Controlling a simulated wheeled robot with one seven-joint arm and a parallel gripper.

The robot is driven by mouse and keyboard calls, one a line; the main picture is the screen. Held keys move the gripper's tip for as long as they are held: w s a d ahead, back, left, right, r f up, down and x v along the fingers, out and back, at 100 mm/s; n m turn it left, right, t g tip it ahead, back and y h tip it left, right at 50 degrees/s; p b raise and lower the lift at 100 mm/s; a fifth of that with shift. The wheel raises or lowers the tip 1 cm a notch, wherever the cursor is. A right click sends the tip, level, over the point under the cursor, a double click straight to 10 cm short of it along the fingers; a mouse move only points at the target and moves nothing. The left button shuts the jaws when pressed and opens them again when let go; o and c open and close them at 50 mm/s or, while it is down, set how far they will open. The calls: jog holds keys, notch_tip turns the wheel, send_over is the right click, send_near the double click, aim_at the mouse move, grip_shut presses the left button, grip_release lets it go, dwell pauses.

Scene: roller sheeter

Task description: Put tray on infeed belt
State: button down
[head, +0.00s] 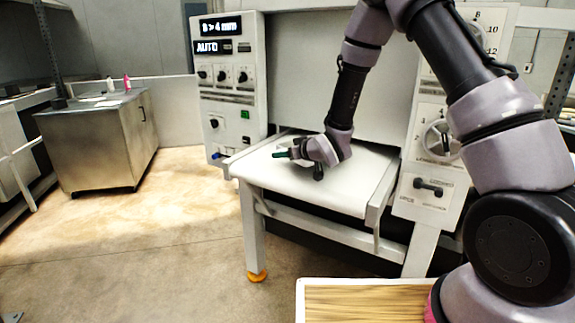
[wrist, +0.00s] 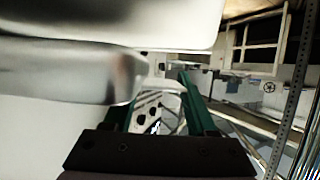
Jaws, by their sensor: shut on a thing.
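The white infeed belt (head: 345,190) forms the flat top of the stand in front of the machine. My gripper (head: 277,154) is low over the belt's left part, its green fingers pointing left. In the wrist view my gripper (wrist: 160,110) shows two green fingers with a gap between them. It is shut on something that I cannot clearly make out. A pale metallic part (wrist: 75,75) with a rounded end overlaps the left finger; I cannot tell whether it belongs to a tray. No tray can be clearly identified in either view.
A metal cabinet (head: 95,145) stands far left. A wooden, white-edged surface (head: 365,300) lies at the near right. Floor left of the stand is clear.

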aim_at(285, 173)
notch_tip(285, 173, down, 4)
jog(key=shift+f, duration=0.1)
jog(key=shift+c, duration=1)
grip_release()
jog(key=shift+s, duration=0.1)
